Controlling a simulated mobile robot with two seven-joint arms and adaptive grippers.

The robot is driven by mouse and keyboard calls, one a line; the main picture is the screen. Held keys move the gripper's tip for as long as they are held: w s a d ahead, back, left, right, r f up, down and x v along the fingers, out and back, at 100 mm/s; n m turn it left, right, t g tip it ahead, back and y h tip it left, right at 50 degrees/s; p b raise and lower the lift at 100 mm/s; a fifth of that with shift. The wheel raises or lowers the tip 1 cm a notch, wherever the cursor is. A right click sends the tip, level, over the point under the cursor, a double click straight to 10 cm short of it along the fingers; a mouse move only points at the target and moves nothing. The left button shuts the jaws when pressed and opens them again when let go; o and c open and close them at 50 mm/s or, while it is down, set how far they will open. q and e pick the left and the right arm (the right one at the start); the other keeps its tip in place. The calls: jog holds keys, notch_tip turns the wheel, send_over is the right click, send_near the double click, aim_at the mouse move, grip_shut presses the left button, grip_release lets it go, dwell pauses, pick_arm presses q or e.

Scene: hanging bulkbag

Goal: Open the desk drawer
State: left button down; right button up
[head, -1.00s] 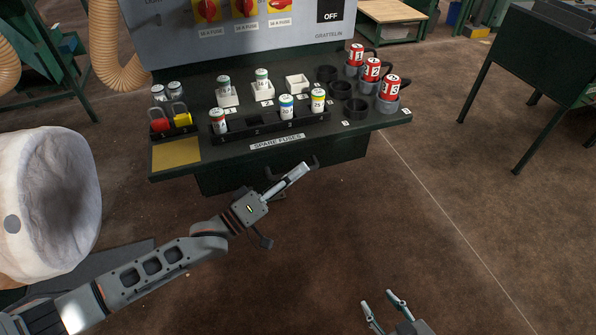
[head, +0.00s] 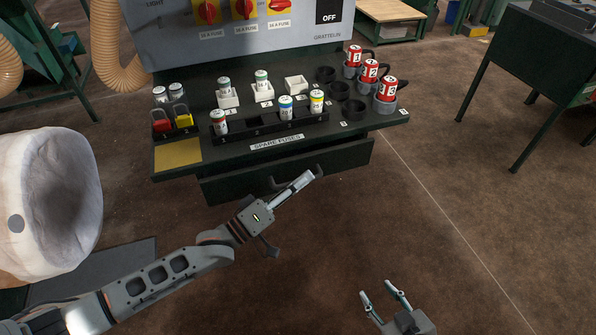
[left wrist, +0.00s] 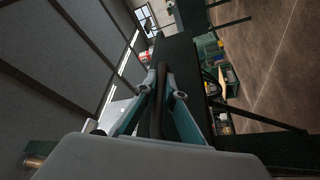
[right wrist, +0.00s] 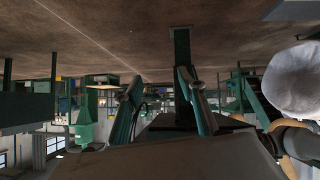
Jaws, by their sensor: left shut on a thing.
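The desk drawer (head: 225,188) is a dark front under the desk shelf labelled SPARE FUSES. In the head view it stands out a little from beneath the shelf. Its dark bar handle (head: 284,183) runs along the front. My left gripper (head: 306,178) is at the handle, and in the left wrist view it (left wrist: 164,95) is shut on the dark handle bar (left wrist: 157,105) between its fingers. My right gripper (head: 384,298) is low at the front, well away from the desk. In the right wrist view it (right wrist: 157,90) is open with nothing between its fingers.
A dark green table (head: 530,60) is at the right.

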pick_arm(q)
jog(key=s+d+p, duration=0.2)
jog(key=s+d, duration=0.1)
jog(key=s, duration=0.6)
jog(key=s+d+p, duration=0.3)
jog(key=s, duration=0.6)
jog(key=shift+p, duration=0.3)
pick_arm(e)
jog(key=r, duration=0.5)
jog(key=shift+s+a+r, duration=0.15)
jog(key=shift+a+r, duration=0.1)
jog(key=shift+a, duration=0.15)
pick_arm(q)
jog(key=shift+a, duration=0.1)
pick_arm(e)
jog(key=shift+s+f, duration=0.1)
jog(key=shift+f, duration=0.1)
pick_arm(q)
jog(key=c, duration=2.4)
grip_release()
